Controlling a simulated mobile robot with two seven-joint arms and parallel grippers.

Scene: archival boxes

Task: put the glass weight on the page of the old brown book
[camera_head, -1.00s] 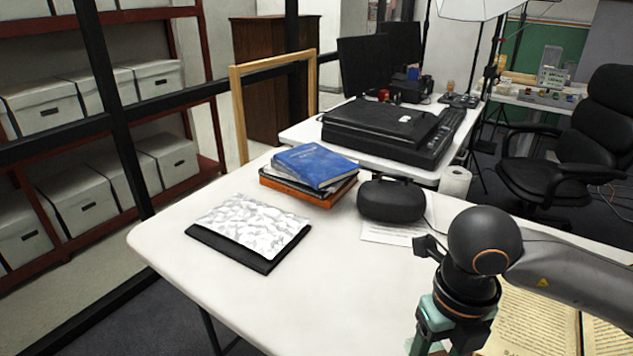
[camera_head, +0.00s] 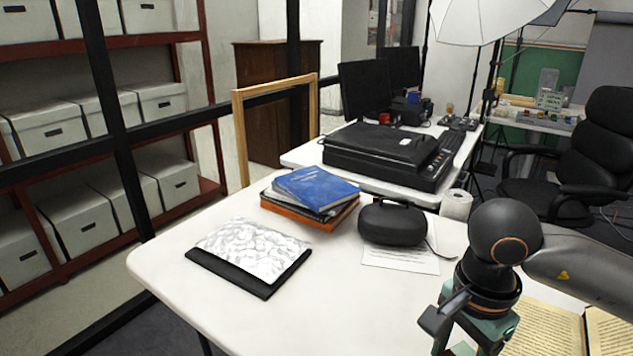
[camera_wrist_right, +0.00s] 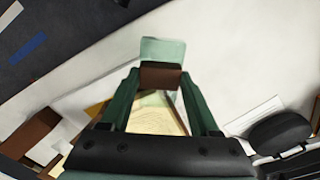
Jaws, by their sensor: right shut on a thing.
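My right gripper (camera_wrist_right: 161,77) is shut on the glass weight (camera_wrist_right: 163,50), a pale green, see-through block with a dark brown part between the fingers. In the head view my right gripper's green body (camera_head: 470,328) is at the bottom right; its fingertips are cut off by the frame edge. The open old book's yellowish written pages (camera_head: 607,335) lie right of it, partly hidden by my arm. Pages (camera_wrist_right: 155,118) also show between the fingers in the right wrist view. I cannot tell the weight's height above the table. My left gripper is not in view.
A black flat item (camera_head: 235,274) with a crumpled white sheet lies on the white table (camera_head: 300,325). A stack with a blue book (camera_head: 316,187) and a black case (camera_head: 392,222) on paper stand farther back. The table's front middle is clear.

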